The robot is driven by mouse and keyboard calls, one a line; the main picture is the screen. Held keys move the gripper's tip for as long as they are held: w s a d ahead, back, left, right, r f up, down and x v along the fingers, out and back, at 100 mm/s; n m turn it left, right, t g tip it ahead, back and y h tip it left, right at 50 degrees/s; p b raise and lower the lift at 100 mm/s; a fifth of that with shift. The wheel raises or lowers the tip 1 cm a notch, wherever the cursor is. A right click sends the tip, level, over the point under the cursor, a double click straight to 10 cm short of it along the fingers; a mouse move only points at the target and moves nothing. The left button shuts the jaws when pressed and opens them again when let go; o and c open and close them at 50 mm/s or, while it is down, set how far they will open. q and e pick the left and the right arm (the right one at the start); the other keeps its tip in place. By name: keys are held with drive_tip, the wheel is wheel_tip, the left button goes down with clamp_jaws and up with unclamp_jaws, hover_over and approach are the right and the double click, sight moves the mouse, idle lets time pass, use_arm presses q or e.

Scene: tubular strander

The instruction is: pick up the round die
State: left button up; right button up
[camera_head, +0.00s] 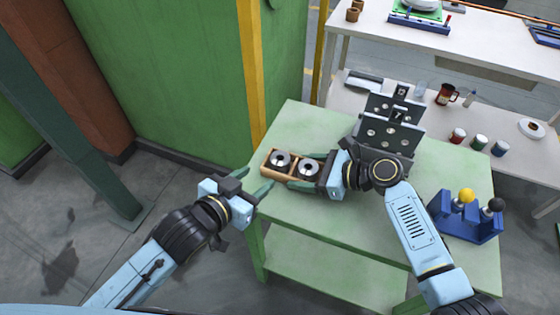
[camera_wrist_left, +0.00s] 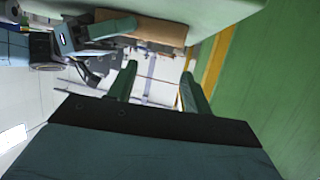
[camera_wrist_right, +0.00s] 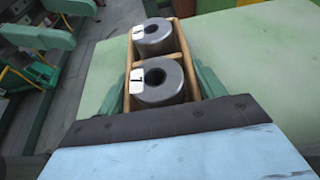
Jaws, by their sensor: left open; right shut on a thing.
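Two round grey steel dies with centre holes, a left one (camera_head: 280,159) and a right one (camera_head: 308,168), sit in a wooden box (camera_head: 266,171) at the green table's front left corner. In the right wrist view, the near die (camera_wrist_right: 163,82) has a white label reading 7. The far die (camera_wrist_right: 155,38) also has a label, too small to read surely. My right gripper (camera_wrist_right: 160,88) is shut on the wooden box, one finger along each outer side. My left gripper (camera_head: 258,181) is open and empty, just left of the box. The box (camera_wrist_left: 150,30) also shows in the left wrist view.
A dark metal stand with holed plates (camera_head: 390,132) is on the table behind my right gripper. A blue holder (camera_head: 468,220) with yellow and black knobs stands at right. A green wall (camera_head: 180,80) and yellow post (camera_head: 250,60) rise at left. The table's front middle is clear.

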sight(279, 159)
use_arm(q)
drive_tip(key=x, duration=0.3)
drive_tip(key=shift+w+d, duration=0.1)
drive_tip(key=shift+w, duration=0.05)
drive_tip(key=x, duration=0.4)
drive_tip(key=shift+w+r, duration=0.15)
drive_tip(key=shift+r, duration=0.1)
drive_tip(key=shift+w+d+f, duration=0.25)
drive_tip(key=shift+w+d, duration=0.1)
drive_tip(key=shift+w, duration=0.2)
drive_tip(key=c, duration=1)
drive_tip(key=shift+r, duration=5.1)
drive_tip(key=shift+c, duration=0.2)
